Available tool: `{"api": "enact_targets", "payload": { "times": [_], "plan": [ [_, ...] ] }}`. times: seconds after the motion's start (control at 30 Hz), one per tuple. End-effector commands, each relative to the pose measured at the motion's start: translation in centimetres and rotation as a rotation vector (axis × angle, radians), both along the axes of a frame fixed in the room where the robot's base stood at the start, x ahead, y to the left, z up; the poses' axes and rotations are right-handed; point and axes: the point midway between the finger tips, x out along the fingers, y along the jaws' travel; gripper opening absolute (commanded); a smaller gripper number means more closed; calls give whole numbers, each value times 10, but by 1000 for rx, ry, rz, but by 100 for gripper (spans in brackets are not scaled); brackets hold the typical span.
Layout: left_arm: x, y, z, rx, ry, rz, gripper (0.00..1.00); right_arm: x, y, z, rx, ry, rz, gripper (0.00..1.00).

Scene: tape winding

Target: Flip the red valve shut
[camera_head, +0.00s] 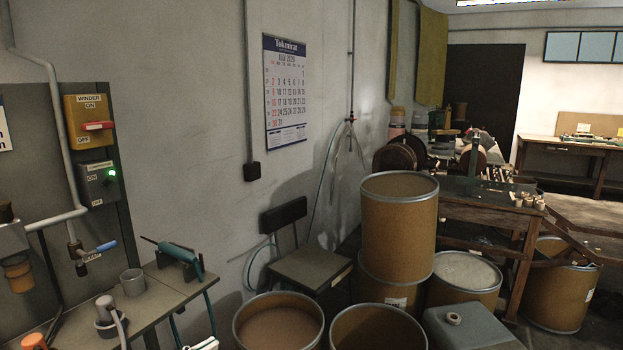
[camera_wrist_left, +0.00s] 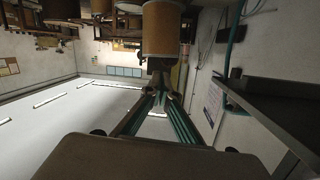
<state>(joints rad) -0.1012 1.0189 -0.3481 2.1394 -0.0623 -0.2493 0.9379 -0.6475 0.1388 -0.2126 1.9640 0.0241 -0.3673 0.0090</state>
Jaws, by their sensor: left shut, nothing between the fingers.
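A small fitting with a reddish part (camera_head: 350,119) sits on the thin pipe down the back wall, above a hanging hose, and looks like the red valve. It is too small to tell how its lever lies. No gripper can be clearly made out beside it in the head view. My left gripper (camera_wrist_left: 160,80) shows in the left wrist view, which is upside down. Its teal fingers come together, shut and empty, pointing toward a brown drum (camera_wrist_left: 163,30). My right gripper is in neither view.
A yellow WINDER box (camera_head: 88,118) with a red lever hangs at left. A blue-handled valve (camera_head: 106,246) sits above the bench (camera_head: 160,300) with a teal tool (camera_head: 182,256). A stool (camera_head: 300,266) and stacked drums (camera_head: 398,215) stand near the wall pipe.

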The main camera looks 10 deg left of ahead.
Motion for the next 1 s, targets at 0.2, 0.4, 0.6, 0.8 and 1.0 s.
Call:
{"api": "enact_targets", "payload": {
  "times": [0.2,0.4,0.6,0.8,1.0],
  "plan": [
    [17,24,107,-8,-27,-74,0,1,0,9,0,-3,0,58],
    [12,50,200,-12,0,-91,0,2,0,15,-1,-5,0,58],
    [-9,81,284,-23,53,-40,0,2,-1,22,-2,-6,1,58],
    [-35,109,343,-52,97,48,0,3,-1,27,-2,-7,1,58],
    [-50,122,368,-79,116,103,0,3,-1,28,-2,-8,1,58]
  ]
}}
